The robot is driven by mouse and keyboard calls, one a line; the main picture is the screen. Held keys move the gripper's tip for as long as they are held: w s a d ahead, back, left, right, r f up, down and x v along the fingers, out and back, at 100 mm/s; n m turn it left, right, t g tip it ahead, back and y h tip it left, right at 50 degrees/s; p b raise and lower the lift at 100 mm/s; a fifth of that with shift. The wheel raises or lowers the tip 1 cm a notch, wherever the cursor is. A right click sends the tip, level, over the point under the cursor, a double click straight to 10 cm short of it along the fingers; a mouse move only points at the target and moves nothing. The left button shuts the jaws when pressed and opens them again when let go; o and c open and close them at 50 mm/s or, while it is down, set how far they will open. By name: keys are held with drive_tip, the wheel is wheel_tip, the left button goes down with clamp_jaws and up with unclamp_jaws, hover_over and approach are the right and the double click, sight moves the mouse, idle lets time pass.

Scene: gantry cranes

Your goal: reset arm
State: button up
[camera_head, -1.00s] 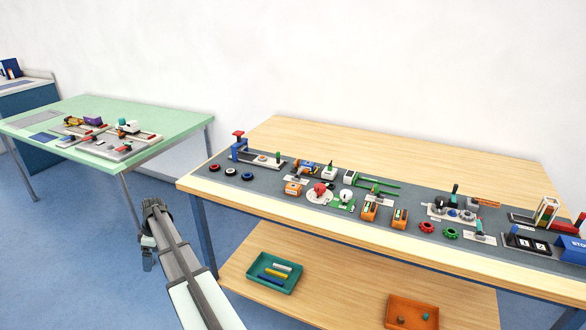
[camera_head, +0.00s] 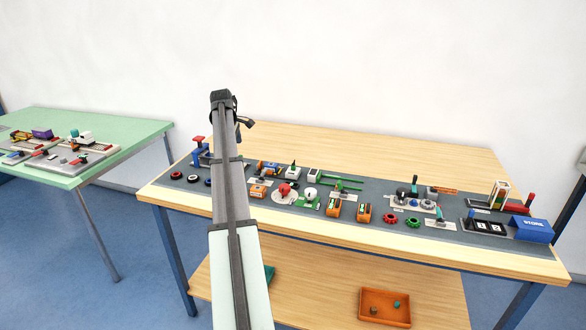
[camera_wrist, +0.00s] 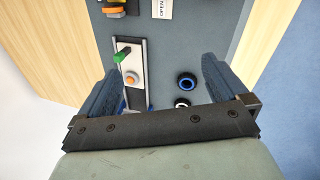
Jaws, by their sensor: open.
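My gripper shows in the wrist view (camera_wrist: 160,95) with its two fingers spread apart and nothing between them. Below it in that view are a white plate with a green handle (camera_wrist: 122,54) and an orange button, and a blue-black ring (camera_wrist: 186,81). In the head view my arm rises through the middle, raised in front of the wooden table. The fingertips are hard to make out there, near a small dark part (camera_head: 244,122) at the arm's top right.
The wooden table (camera_head: 400,146) carries a grey mat with rings, orange blocks, levers and a blue box (camera_head: 533,230). An orange tray (camera_head: 385,307) sits on the lower shelf; a teal tray (camera_head: 269,274) is mostly hidden by my arm. A green table (camera_head: 110,125) stands at left.

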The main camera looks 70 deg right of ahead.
drive_tip(key=s+d+r+m+g+h, duration=0.1)
drive_tip(key=s+d+r, duration=0.2)
drive_tip(key=s, duration=0.5)
drive_tip(key=s+d+r+m+g, duration=0.1)
drive_tip(key=s+d+r+m, duration=0.15)
drive_tip(key=s, duration=0.45)
drive_tip(key=x, duration=1)
drive_tip(key=shift+s+d+n, duration=0.3)
drive_tip(key=shift+n, duration=0.05)
drive_tip(key=v, duration=1)
drive_tip(key=shift+w, duration=0.15)
